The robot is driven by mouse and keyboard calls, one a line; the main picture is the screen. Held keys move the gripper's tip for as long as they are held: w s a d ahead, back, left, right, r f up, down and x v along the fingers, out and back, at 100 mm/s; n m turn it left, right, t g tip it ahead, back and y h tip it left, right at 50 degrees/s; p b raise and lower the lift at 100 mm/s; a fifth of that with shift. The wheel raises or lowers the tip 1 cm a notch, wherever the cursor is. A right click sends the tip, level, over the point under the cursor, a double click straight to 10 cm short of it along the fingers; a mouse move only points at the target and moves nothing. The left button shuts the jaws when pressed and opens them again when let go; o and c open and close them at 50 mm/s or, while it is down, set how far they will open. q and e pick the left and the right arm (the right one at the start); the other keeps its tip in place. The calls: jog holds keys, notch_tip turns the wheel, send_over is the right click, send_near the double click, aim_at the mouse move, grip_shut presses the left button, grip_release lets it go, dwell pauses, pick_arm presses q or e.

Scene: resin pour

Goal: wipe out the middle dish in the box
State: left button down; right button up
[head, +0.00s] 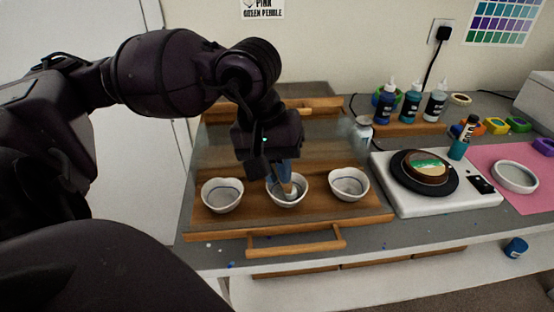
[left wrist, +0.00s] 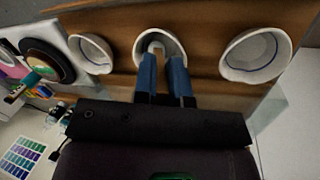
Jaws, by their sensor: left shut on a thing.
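Three white dishes with a thin dark ring inside stand in a row on the wooden floor of the box (head: 240,176). They are the left dish (head: 222,195), the middle dish (head: 293,200) and the right dish (head: 349,184). My left gripper (head: 287,181) reaches down into the middle dish with its blue fingers. It is shut on a small pale wad (head: 288,189), which is down inside the bowl. In the left wrist view the wad (left wrist: 157,47) shows between the fingertips, over the middle dish (left wrist: 176,47). Its contact with the dish bottom is hidden. My right gripper is out of view.
The box has a wooden front rail with a handle (head: 297,241) and see-through sides. To its right are a white scale (head: 440,203) with a dark turntable (head: 424,176), a pink mat (head: 500,165) and several bottles (head: 410,105) on a wooden stand.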

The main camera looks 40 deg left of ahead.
pick_arm(q)
jog(key=shift+w+a, duration=0.15)
jog(key=shift+a, duration=0.2)
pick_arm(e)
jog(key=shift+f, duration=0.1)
pick_arm(q)
jog(key=shift+a, duration=0.2)
jog(key=shift+s+d, duration=0.3)
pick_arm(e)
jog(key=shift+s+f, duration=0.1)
pick_arm(q)
jog(key=shift+w+d+p+v, duration=0.1)
jog(key=shift+d+p+v, duration=0.2)
jog(key=shift+v, duration=0.85)
jog(key=shift+w+d+p+v, duration=0.15)
jog(key=shift+p+v, duration=0.2)
jog(key=shift+v, duration=0.75)
jog(key=shift+w+d+p+v, duration=0.1)
jog(key=shift+d+p+v, duration=0.2)
jog(key=shift+v, duration=0.85)
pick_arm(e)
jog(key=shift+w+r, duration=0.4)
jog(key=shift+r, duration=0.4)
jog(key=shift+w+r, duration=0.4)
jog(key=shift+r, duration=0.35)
pick_arm(q)
jog(key=shift+a+r, duration=0.1)
jog(key=shift+r, duration=0.1)
